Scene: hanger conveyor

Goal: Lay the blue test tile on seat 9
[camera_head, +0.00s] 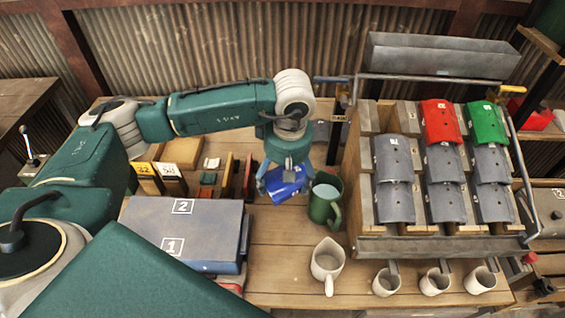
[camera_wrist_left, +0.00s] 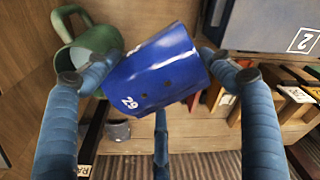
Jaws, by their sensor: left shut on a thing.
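The blue test tile (camera_head: 285,187) is a curved blue piece held in my left gripper (camera_head: 282,178) above the wooden table. In the left wrist view the tile (camera_wrist_left: 155,72) sits tilted between the fingers and shows small holes and white digits like 29. The sloped rack (camera_head: 440,245) stands to the right of the gripper. It bears several grey tiles (camera_head: 394,203), a red tile (camera_head: 440,121) and a green tile (camera_head: 486,123). The top left seat (camera_head: 387,117) of the rack looks bare. I cannot read the seat numbers. My right gripper is not in view.
A green mug (camera_head: 322,205) stands just right of the held tile. A white jug (camera_head: 326,263) and small white cups (camera_head: 434,282) stand in front. A grey box (camera_head: 180,232) marked 1 and 2 lies left. A metal rail (camera_head: 430,78) runs behind the rack.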

